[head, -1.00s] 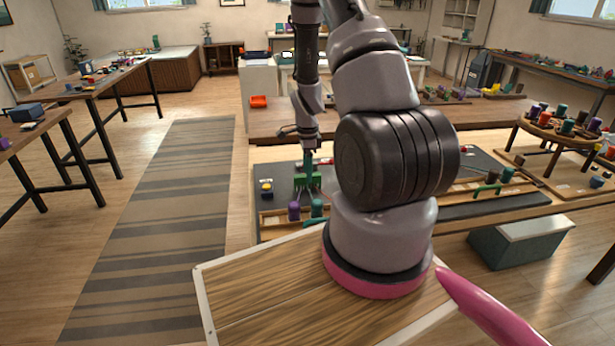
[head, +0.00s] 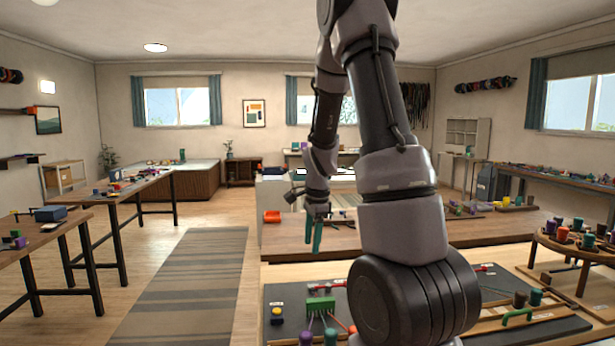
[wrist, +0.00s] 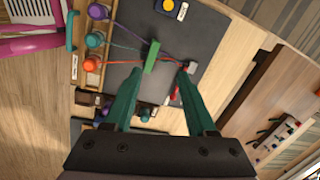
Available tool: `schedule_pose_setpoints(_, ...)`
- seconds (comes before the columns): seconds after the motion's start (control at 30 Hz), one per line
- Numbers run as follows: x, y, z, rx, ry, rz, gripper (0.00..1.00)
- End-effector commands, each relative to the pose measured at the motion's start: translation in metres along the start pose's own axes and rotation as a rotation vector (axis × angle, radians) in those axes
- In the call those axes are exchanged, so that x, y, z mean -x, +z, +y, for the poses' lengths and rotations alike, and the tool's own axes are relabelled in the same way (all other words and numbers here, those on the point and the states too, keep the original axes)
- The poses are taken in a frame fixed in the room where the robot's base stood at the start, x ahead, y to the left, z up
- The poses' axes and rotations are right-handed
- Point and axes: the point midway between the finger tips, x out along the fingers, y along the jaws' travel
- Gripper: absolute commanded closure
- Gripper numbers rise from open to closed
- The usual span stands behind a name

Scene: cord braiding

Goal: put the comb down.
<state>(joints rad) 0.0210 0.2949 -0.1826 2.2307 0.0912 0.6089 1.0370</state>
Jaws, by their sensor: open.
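The green comb (head: 320,305) stands on the dark mat (head: 288,294), with coloured cords fanning from it to the purple, teal and orange bobbins. In the wrist view the comb (wrist: 152,56) shows as a narrow green bar across the cords. My gripper (head: 312,250) is up in the air above the mat, clear of the comb. In the wrist view its two teal fingers (wrist: 158,74) are wide apart with nothing held between them. My arm hides part of the mat in the head view.
The purple bobbin (wrist: 98,11), teal bobbin (wrist: 95,39) and orange bobbin (wrist: 92,63) stand in a row on a wooden rail. A dark block with a yellow top (head: 277,312) sits left of the comb. A bench (head: 480,231) stands behind.

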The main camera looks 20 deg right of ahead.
Motion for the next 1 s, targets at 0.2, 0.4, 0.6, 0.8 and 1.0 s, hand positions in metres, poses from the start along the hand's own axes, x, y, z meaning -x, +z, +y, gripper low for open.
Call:
schedule_pose_setpoints(0.2, 0.11, 0.043, 0.023, 0.353, -0.172, -0.03, 0.43)
schedule_pose_setpoints(0.4, 0.186, 0.074, 0.068, 0.682, -0.317, 0.004, 0.43)
schedule_pose_setpoints(0.6, 0.237, 0.098, 0.122, 0.988, -0.44, 0.086, 0.43)
schedule_pose_setpoints(0.8, 0.259, 0.109, 0.157, 1.171, -0.504, 0.161, 0.43)
schedule_pose_setpoints(1.0, 0.262, 0.111, 0.165, 1.214, -0.514, 0.179, 0.43)
